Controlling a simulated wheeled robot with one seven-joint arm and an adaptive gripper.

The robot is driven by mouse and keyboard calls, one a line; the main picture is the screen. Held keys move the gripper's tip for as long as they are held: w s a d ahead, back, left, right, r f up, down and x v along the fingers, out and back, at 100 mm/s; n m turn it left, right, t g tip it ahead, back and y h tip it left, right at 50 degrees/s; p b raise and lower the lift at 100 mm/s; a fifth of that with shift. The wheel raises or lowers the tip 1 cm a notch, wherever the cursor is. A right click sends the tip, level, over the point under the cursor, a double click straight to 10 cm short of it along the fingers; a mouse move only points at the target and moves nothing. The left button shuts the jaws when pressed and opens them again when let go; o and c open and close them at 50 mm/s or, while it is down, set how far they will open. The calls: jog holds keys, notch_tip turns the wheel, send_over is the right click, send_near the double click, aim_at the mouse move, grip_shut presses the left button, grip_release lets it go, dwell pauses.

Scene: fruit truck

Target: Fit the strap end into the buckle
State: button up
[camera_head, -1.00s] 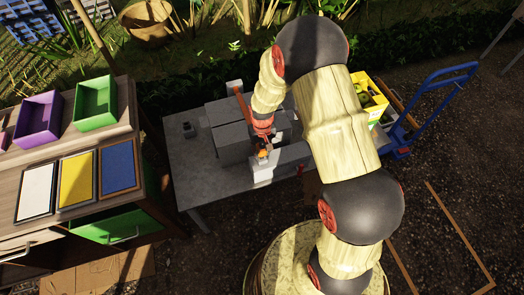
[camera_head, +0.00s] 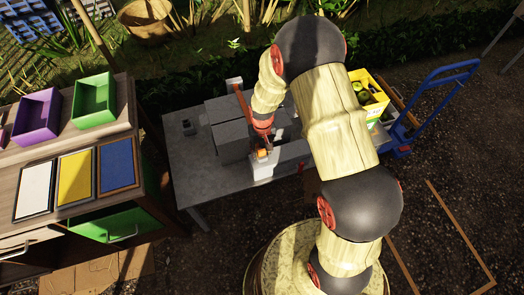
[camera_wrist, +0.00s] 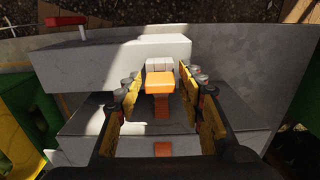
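The orange strap end (camera_wrist: 160,83) lies between my gripper's fingers (camera_wrist: 162,92) in the wrist view, with narrow gaps on both sides. An orange strap (camera_wrist: 162,106) runs back from it across the grey blocks. Just beyond the strap end is a small pale ribbed piece (camera_wrist: 159,64), perhaps the buckle. Whether the two touch or overlap cannot be told. My gripper is open around the strap end. In the head view my gripper (camera_head: 262,153) is small and low over the front of the grey blocks; the contact there is unclear.
Grey blocks (camera_head: 228,108) stand on a grey table (camera_head: 190,165). A cabinet with purple (camera_head: 38,117) and green (camera_head: 94,100) bins is at left. A blue hand truck (camera_head: 445,75) and yellow crate (camera_head: 371,92) are at right.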

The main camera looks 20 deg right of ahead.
aim_at(262, 150)
jog(key=shift+o, duration=0.8)
jog(key=shift+w+r, duration=0.1)
jog(key=shift+r, duration=0.2)
notch_tip(262, 150, up, 11)
jog(key=shift+r, duration=0.2)
jog(key=s+r+t, duration=0.2)
jog(key=s+r, duration=0.9)
jog(key=r, duration=0.3)
jog(key=s+r+t, duration=0.3)
jog(key=s+r, duration=0.8)
jog(key=r, duration=0.3)
jog(key=shift+r+t, duration=0.3)
jog(key=shift+r, duration=0.1)
